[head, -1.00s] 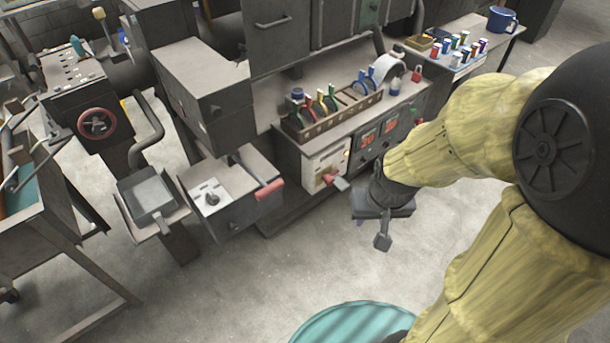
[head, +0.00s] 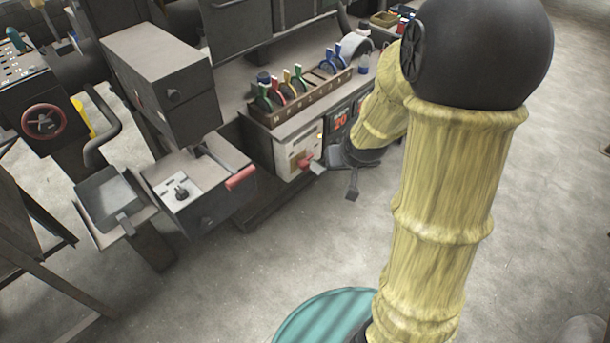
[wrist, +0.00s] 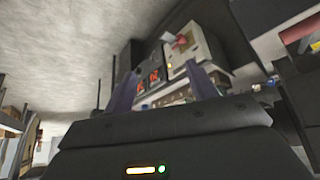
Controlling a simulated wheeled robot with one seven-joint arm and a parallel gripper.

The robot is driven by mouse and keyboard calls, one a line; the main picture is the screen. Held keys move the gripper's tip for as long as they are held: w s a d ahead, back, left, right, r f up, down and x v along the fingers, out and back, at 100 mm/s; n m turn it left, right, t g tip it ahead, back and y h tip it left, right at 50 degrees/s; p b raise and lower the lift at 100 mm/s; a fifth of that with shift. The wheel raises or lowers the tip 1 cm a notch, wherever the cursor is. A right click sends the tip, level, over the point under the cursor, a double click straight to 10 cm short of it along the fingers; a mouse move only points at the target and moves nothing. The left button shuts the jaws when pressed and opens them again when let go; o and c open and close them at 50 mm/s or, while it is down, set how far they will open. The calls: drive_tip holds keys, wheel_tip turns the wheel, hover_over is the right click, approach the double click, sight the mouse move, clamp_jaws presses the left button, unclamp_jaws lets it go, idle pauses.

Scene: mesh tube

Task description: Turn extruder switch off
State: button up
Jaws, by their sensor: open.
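A red switch (head: 304,163) sticks out from a cream panel (head: 295,148) on the front of the control bench; I cannot read a label on it. It also shows in the wrist view as a red knob (wrist: 182,42) on the cream panel (wrist: 197,50), beyond the fingers and upper right of centre. My gripper (head: 335,180) is open and empty in front of the bench, just right of the switch. In the wrist view the two fingers of my gripper (wrist: 165,85) are spread. In the head view my arm hides part of the bench.
Red digital displays (head: 340,122) sit right of the cream panel. Coloured rings stand in a wooden rack (head: 305,105) on the bench. Left are a grey box with a black knob (head: 182,190) and a red handle (head: 240,178).

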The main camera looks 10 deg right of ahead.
drive_tip(key=w+d+f+t+y+b, duration=0.25)
drive_tip(key=w+f+b, duration=0.45)
drive_tip(key=w+f, duration=0.45)
drive_tip(key=m+t+y+b, duration=0.2)
drive_tip(key=t+y+b, duration=0.3)
drive_tip(key=b, duration=0.5)
approach(308, 168)
drive_tip(key=s+d+r, duration=0.3)
drive_tip(key=d, duration=0.2)
drive_tip(key=f+y+b, duration=0.1)
drive_tip(key=s+f+y+b, duration=0.1)
drive_tip(key=f, duration=0.1)
drive_tip(key=f+t+y+b, duration=0.1)
drive_tip(key=f, duration=0.1)
drive_tip(key=shift+s+y, duration=0.3)
drive_tip(key=shift+y, duration=0.05)
drive_tip(key=b+x, duration=0.2)
drive_tip(key=x, duration=1.5)
drive_tip(key=shift+w+a+f+b, duration=0.15)
drive_tip(key=shift+w+b, duration=0.1)
drive_tip(key=shift+b, duration=0.15)
